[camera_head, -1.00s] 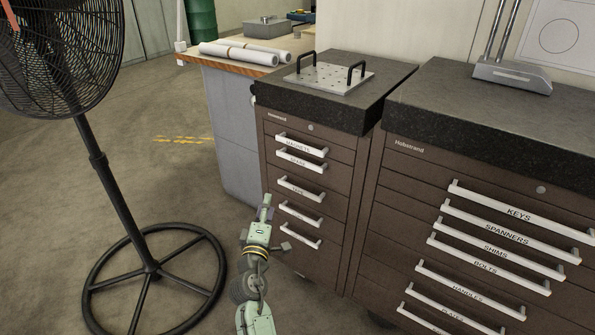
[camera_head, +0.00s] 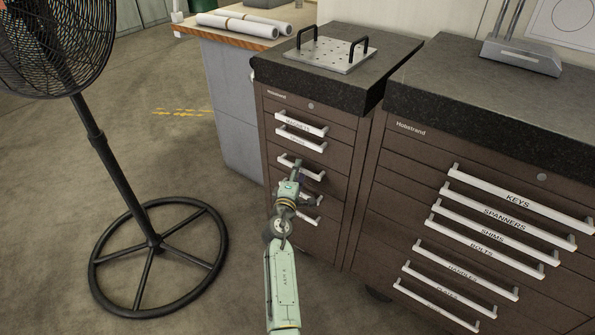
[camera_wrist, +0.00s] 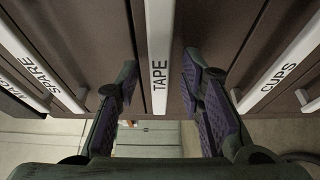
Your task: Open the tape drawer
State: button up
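The tape drawer is the third one down in the narrow brown cabinet (camera_head: 345,215), and it looks closed. Its pale bar handle (camera_head: 316,175) is partly covered by my gripper (camera_head: 298,174) in the head view. In the wrist view the handle (camera_wrist: 159,45) carries the label TAPE and runs between my two fingers. My gripper (camera_wrist: 160,78) is open, with one dark, purple-padded finger on each side of the handle. Gaps show between both pads and the handle.
The spare handle (camera_wrist: 45,72) and the cups handle (camera_wrist: 282,70) flank the fingers in the wrist view. A wider cabinet (camera_head: 405,160) stands to the right. A black standing fan (camera_head: 120,190) is at the left, with clear floor between it and my arm.

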jog(key=shift+w, duration=0.2)
grip_shut()
dwell(0.4)
dwell(0.4)
